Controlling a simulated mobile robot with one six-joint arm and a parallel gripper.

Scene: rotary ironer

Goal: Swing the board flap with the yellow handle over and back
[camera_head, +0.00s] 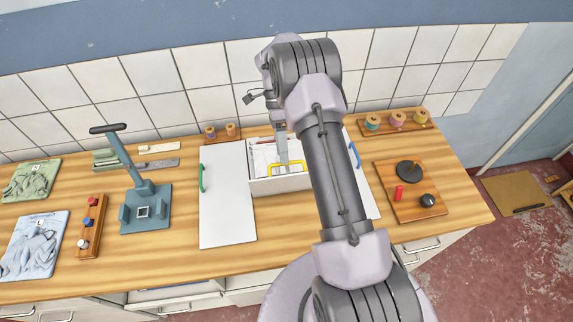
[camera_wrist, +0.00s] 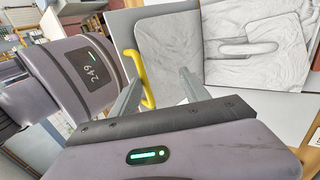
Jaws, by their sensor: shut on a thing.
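The yellow handle (camera_head: 272,169) is at the white board piece (camera_head: 280,185) in the middle of the worktop, behind my arm. In the wrist view, the yellow handle (camera_wrist: 145,75) runs past my left finger, with pale grey panels bearing wrinkled cloth behind it. My gripper (camera_head: 283,152) is at the handle and shut on it; its fingers (camera_wrist: 158,78) also show in the wrist view. The flap's exact tilt cannot be told, as my arm hides part of it.
A white board with a green handle (camera_head: 202,178) lies left of the middle. A blue handle (camera_head: 355,154) shows right of my arm. A teal press (camera_head: 145,205), a spool rack (camera_head: 395,124) and a wooden board with a black disc (camera_head: 409,171) stand farther out.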

